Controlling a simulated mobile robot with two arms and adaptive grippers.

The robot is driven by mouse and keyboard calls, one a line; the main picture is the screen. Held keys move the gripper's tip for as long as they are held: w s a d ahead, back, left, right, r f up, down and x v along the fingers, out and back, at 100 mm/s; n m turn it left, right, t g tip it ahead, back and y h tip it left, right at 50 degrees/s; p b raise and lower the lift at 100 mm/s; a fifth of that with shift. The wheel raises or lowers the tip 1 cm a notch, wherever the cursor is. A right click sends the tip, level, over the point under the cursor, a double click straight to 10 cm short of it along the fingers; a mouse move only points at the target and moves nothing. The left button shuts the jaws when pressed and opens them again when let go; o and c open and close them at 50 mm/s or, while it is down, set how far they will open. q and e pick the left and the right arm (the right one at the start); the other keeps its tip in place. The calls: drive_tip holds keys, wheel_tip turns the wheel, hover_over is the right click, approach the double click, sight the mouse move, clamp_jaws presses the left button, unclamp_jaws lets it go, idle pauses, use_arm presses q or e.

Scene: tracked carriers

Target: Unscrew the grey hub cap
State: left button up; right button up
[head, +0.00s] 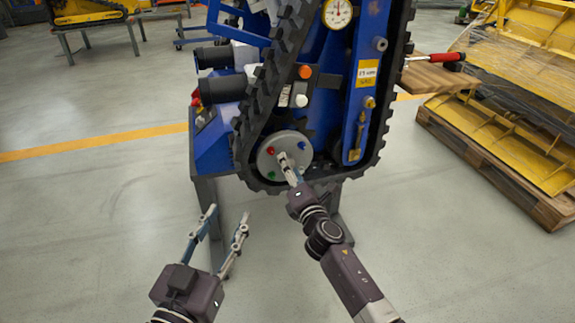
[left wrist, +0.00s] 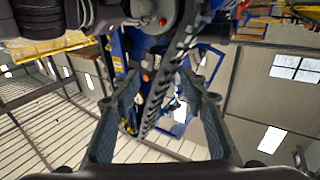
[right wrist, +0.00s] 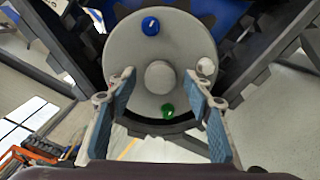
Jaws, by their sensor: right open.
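The round grey hub plate (head: 266,161) sits low on the blue tracked carrier (head: 335,75). It carries red (head: 271,150), blue (head: 301,145) and green (head: 271,175) caps. In the right wrist view the pale grey cap (right wrist: 206,67) is at the plate's right edge, just beyond the right-hand fingertip. My left gripper (head: 230,212) is open and empty, low and left of the carrier.
The black rubber track (head: 262,100) curves round the hub plate. A grey stand (head: 206,205) supports the carrier. A pallet (head: 490,165) of wrapped yellow parts stands at the right, and a board with a red-handled tool (head: 447,57) sits behind the carrier. The floor in front is clear.

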use_arm(q)
drive_tip(key=s+a+f+g+y+p, duration=0.2)
drive_tip(key=s+f+g, duration=0.4)
drive_tip(key=f, duration=0.4)
drive_tip(key=s+a+f+g+y+p, duration=0.1)
drive_tip(key=s+a+f+g+p, duration=0.2)
drive_tip(key=s+f+g, duration=0.3)
wheel_tip(320, 180, down, 4)
drive_tip(key=s+a, duration=0.1)
drive_tip(key=s, duration=0.2)
drive_tip(key=shift+a+r+n+y, duration=0.15)
drive_tip(key=shift+a+n+y, duration=0.1)
drive_tip(key=shift+n+y, duration=0.15)
use_arm(e)
drive_tip(key=m, duration=2.4)
use_arm(q)
drive_tip(key=shift+s+a+f+g, duration=0.2)
drive_tip(key=shift+s+g, duration=0.3)
drive_tip(key=shift+s, duration=0.1)
